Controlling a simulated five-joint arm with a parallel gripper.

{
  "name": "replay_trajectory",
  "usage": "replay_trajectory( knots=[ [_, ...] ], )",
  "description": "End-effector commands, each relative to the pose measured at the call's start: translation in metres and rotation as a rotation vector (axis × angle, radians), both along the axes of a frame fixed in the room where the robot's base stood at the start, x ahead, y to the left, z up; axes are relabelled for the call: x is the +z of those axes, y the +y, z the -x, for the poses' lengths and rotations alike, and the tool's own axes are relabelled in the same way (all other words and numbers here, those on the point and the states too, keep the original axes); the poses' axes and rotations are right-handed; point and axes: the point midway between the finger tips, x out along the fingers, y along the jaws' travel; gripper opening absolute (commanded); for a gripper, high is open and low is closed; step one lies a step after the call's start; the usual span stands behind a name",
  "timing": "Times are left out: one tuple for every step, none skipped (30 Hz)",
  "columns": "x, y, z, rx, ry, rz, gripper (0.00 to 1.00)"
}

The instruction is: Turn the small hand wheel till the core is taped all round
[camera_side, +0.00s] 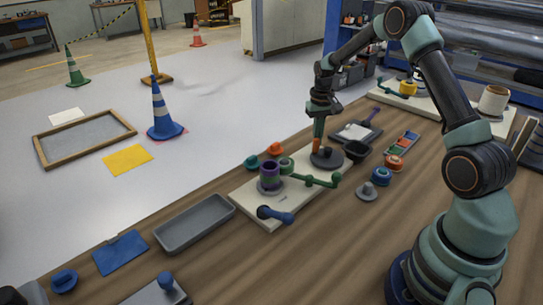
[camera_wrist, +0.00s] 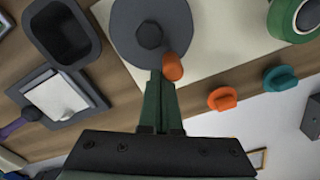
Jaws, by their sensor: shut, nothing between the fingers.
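The small hand wheel is a dark grey disc (camera_side: 328,159) with a hub and an orange handle (camera_side: 316,145), at the far end of the pale board (camera_side: 245,197). In the wrist view the disc (camera_wrist: 125,22) is at the top, with the orange handle (camera_wrist: 173,66) at its rim. My gripper (camera_side: 319,133) points down, its green fingers closed together and empty. In the wrist view its fingertips (camera_wrist: 161,75) are beside the orange handle; contact cannot be told. The upright core (camera_side: 270,176) looks purple with some green near its top; its far side is hidden. A green tape roll (camera_side: 286,165) is beside it.
A green jointed arm (camera_side: 318,181) and a blue lever (camera_side: 275,214) are on the board. Orange (camera_side: 275,149) and teal (camera_side: 252,162) knobs stand along its left edge. A black bin (camera_side: 357,151) and a grey knob (camera_side: 367,191) are to the right. The front right tabletop is clear.

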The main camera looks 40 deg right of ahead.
Motion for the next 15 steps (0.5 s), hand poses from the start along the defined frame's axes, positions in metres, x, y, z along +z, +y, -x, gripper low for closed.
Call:
replay_trajectory(
  knots=[
    [-0.0008,0.0011,0.0009,0.001,0.003,-0.002,0.00],
    [-0.0008,0.0018,0.0008,0.001,0.003,-0.002,0.00],
    [-0.0008,0.0028,0.0007,0.001,0.003,-0.002,0.00],
    [-0.0008,0.0039,0.0006,0.001,0.003,-0.002,0.00],
    [-0.0008,0.0050,0.0005,0.002,0.003,-0.002,0.00],
    [-0.0009,0.0064,0.0003,0.002,0.004,-0.002,0.00],
    [-0.0010,0.0073,0.0003,0.002,0.004,-0.002,0.00],
    [-0.0011,0.0079,0.0002,0.001,0.004,-0.003,0.00],
    [-0.0012,0.0081,0.0003,0.001,0.004,-0.003,0.00],
    [-0.0012,0.0081,0.0003,0.001,0.004,-0.003,0.00],
    [-0.0012,0.0080,0.0002,0.001,0.004,-0.003,0.00],
    [-0.0012,0.0079,0.0002,0.001,0.004,-0.003,0.00],
    [-0.0011,0.0079,0.0002,0.001,0.004,-0.003,0.00],
    [-0.0011,0.0078,0.0001,0.001,0.003,-0.002,0.00],
    [-0.0011,0.0078,0.0001,0.000,0.003,-0.002,0.00]
  ],
)
